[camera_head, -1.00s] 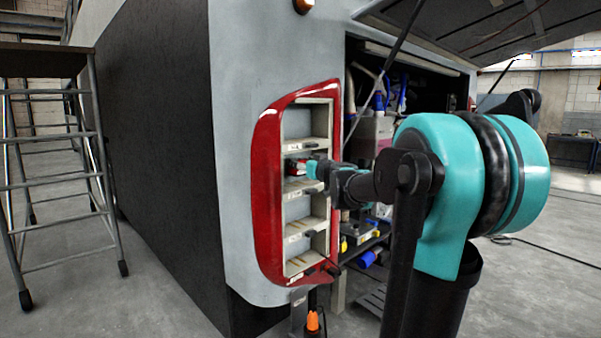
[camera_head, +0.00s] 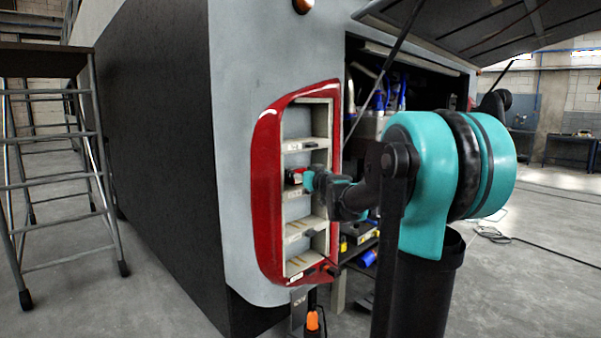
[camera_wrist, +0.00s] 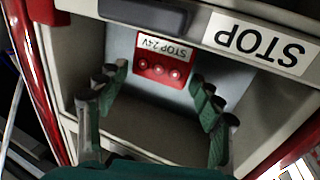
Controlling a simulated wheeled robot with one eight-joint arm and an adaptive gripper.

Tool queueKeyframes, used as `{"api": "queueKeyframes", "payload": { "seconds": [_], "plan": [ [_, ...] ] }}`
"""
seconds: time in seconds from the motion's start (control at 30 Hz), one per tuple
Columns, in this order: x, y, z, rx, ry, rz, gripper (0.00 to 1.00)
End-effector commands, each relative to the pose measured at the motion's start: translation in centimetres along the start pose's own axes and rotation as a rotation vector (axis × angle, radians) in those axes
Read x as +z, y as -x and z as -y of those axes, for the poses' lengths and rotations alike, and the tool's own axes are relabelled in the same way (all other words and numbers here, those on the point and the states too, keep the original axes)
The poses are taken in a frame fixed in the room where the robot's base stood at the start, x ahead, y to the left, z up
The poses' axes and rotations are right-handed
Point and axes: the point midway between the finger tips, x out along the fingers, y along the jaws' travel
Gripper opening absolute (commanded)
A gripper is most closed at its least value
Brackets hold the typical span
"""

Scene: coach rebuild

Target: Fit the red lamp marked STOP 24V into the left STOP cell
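The red lamp (camera_wrist: 164,68) marked STOP 24V is inside the cell, against its pale back wall. Its white label reads upside down in the wrist view, above a row of round red lenses. The cell carries a white STOP label (camera_wrist: 262,42), also upside down there. My gripper (camera_wrist: 160,76) is open, with one green-padded finger on each side of the lamp and a visible gap to it. In the head view my gripper (camera_head: 309,181) is at a middle cell of the red-framed housing (camera_head: 266,180). Whether the lamp is fully seated cannot be told.
Cell walls and shelves (camera_head: 306,146) stand close around my fingers. A dark grey bar (camera_wrist: 143,13) sits near the cell's label edge. An open equipment bay (camera_head: 385,105) lies right of the housing. A metal ladder stand (camera_head: 60,185) is at the left.

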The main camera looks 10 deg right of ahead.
Motion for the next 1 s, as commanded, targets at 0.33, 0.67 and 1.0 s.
{"api": "queueKeyframes", "payload": {
  "seconds": [0.33, 0.67, 1.0],
  "plan": [
    [0.0, 0.0, 0.0, 0.0, 0.0, 0.0, 0.8],
    [-0.2, 2.9, 0.0, 0.001, 0.0, 0.0, 0.8],
    [-0.3, 9.2, 0.0, 0.001, 0.0, 0.0, 0.8]
  ]
}}
